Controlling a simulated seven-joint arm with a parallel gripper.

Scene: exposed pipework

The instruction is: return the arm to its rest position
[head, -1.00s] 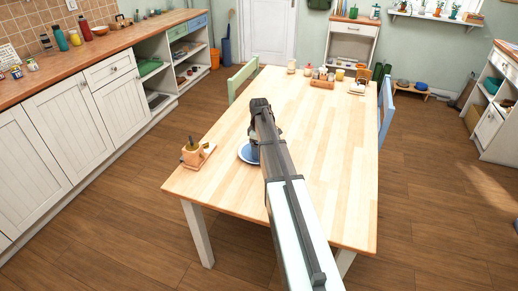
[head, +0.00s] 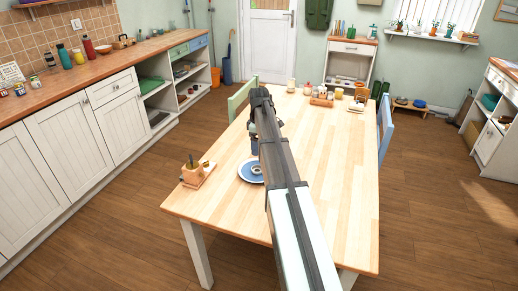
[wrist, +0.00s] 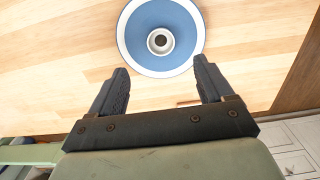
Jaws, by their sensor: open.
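My gripper (wrist: 161,66) is open and empty, its two dark fingers apart in the wrist view. In the head view my arm hides most of it above the table. My arm reaches out over the wooden table (head: 345,165).
A wooden holder with a cup-like pot (head: 196,174) stands at the table's near left corner. Small jars and a wooden tray (head: 321,101) stand at the far end. A green chair (head: 240,97) and a blue chair (head: 386,125) flank the table. The table's right half is clear.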

